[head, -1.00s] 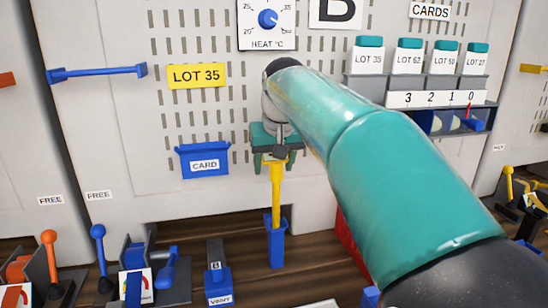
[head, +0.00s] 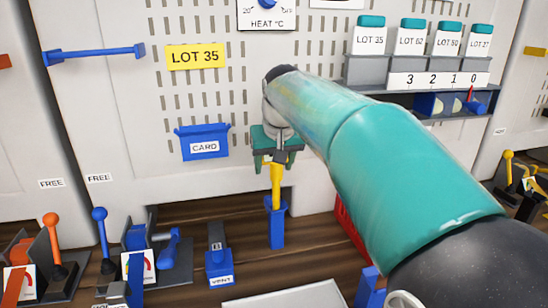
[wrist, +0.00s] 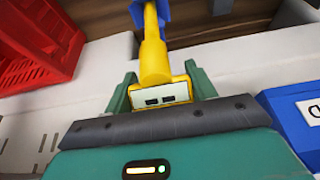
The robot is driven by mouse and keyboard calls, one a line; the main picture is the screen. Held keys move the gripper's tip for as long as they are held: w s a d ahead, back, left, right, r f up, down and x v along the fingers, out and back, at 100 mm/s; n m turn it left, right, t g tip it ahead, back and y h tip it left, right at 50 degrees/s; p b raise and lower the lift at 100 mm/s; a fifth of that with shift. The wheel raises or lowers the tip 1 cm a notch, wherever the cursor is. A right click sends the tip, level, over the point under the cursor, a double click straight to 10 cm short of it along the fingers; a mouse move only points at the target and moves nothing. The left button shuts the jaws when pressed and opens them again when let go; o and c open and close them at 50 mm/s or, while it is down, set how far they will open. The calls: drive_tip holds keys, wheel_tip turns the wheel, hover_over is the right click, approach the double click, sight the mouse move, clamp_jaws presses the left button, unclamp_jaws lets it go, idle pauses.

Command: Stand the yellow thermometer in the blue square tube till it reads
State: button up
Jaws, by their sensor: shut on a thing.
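The yellow thermometer (head: 276,182) stands upright with its lower end inside the blue square tube (head: 277,226). My gripper (head: 276,160) is shut on its top, with one green finger on each side. In the wrist view the thermometer (wrist: 154,62) sits between my fingers (wrist: 159,92), and its pale face with two dark marks points at the camera. I cannot make out a reading on it. The blue tube (wrist: 150,10) shows at the far end of the stem. How deep the stem sits in the tube is hidden by the tube's walls.
A blue CARD holder (head: 203,143) hangs left of my gripper. A blue VENT handle (head: 218,258) stands left of the tube, and levers stand farther left. A red crate (head: 352,228) is at the right, partly behind my arm. A pale tray (head: 285,296) lies in front.

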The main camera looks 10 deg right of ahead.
drive_tip(key=shift+f, duration=1.25)
drive_tip(key=o, duration=1.5)
drive_tip(key=shift+f, duration=0.1)
drive_tip(key=v, duration=1.3)
drive_tip(key=shift+t, duration=0.6)
drive_tip(key=s+f, duration=2.2)
drive_tip(key=shift+s+f, duration=0.15)
